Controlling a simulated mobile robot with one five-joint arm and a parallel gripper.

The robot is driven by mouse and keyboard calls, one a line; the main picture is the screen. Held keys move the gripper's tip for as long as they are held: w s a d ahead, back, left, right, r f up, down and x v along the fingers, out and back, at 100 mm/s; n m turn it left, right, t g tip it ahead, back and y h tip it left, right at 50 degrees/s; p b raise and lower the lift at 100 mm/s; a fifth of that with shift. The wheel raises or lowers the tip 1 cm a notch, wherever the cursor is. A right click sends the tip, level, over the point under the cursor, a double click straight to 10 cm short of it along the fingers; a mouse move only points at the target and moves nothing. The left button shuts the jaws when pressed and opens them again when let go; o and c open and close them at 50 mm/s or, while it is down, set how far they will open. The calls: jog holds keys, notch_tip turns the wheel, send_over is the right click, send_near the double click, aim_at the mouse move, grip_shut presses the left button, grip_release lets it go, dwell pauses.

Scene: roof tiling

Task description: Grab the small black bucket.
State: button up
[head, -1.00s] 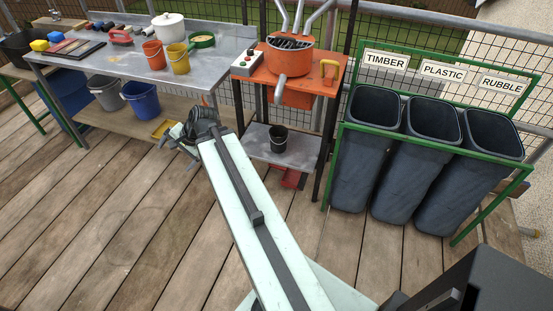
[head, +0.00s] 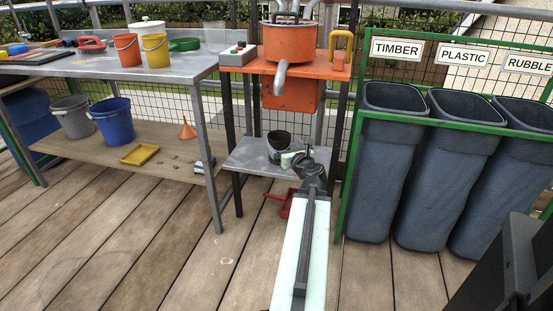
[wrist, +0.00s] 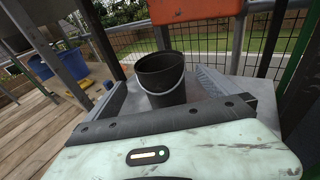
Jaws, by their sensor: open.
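The small black bucket (head: 278,143) stands upright on the grey lower shelf (head: 250,155) under the orange machine. In the wrist view the bucket (wrist: 160,85) is seen from above its rim, with a thin pale wire handle across its front. My gripper (head: 291,157) is open at the shelf, close to the bucket's near right side in the head view. In the wrist view the grey ribbed jaws spread to either side of the bucket. The bucket's base is partly hidden, and I cannot tell whether a jaw touches it.
The orange machine (head: 290,42) overhangs the shelf, with dark stand legs on both sides. A red dustpan-like item (head: 283,204) lies below. Dark bins (head: 385,160) stand to the right. A workbench (head: 170,68) with a blue bucket (head: 113,120) stands left.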

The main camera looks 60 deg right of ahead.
aim_at(276, 135)
jog(key=b+x, duration=0.1)
jog(key=x, duration=0.7)
jog(key=shift+s+r, duration=0.1)
jog(key=shift+s, duration=0.05)
jog(key=c, duration=2)
